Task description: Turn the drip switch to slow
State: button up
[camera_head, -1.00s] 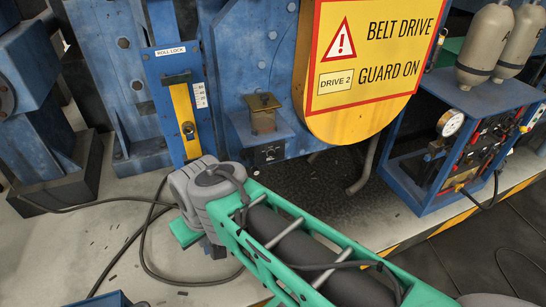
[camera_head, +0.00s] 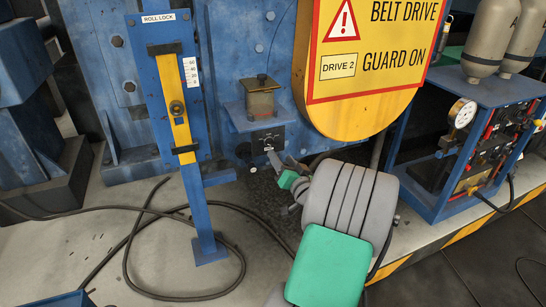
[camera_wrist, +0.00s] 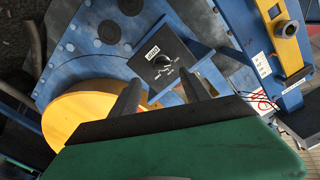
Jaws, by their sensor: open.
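The drip switch is a small dark knob (camera_wrist: 163,62) with a pale pointer on a black panel (camera_wrist: 168,50) with white markings. In the head view the gripper (camera_head: 279,165) is close to the panel's lower edge. I cannot tell whether a finger touches the knob.
The yellow belt guard (camera_head: 360,110) is right of the panel. The blue roll lock post (camera_head: 205,215) with a yellow bar (camera_head: 172,100) stands to the left. A blue gauge cart (camera_head: 425,190) stands at right. A black cable (camera_head: 130,245) loops across the floor.

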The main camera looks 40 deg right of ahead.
aim_at(272, 146)
jog(key=x, duration=0.7)
jog(key=shift+w+a+p, duration=0.1)
jog(key=shift+w+p, duration=0.1)
jog(key=shift+p, duration=0.2)
grip_shut()
